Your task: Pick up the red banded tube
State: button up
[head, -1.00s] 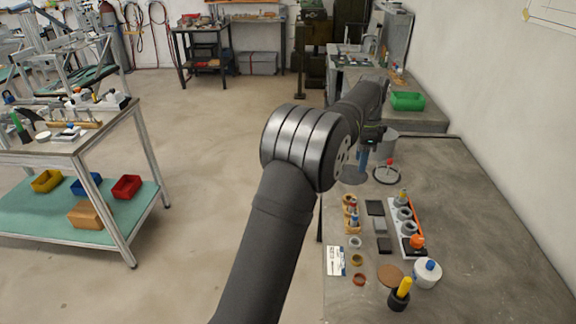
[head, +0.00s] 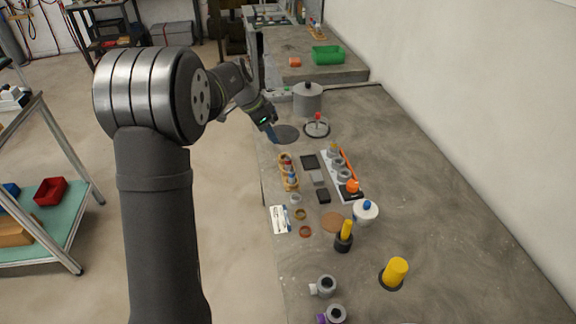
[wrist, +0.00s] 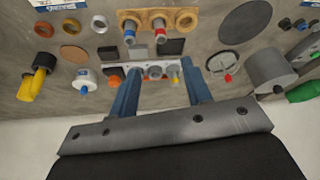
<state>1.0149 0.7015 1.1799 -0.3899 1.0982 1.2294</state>
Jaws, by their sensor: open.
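A small wooden rack (head: 288,172) stands near the left edge of the bench in the head view, with small tubes in it. In the wrist view the rack (wrist: 180,20) is at the top centre. My gripper (head: 272,135) is beyond the rack, by a dark disc, pointing down. In the wrist view my gripper's blue fingers (wrist: 160,68) are spread apart with nothing held between them.
A white tray (head: 342,177) with grey rings and an orange piece lies right of the rack. Dark blocks (head: 309,161) lie between them. A grey canister (head: 308,100) and a red-knobbed ring (head: 317,127) stand beyond. The bench's right side is mostly clear.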

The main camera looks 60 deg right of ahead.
aim_at(286, 160)
jog(key=x, duration=1.5)
jog(key=shift+f, duration=0.1)
jog(key=shift+a, duration=0.1)
grip_shut()
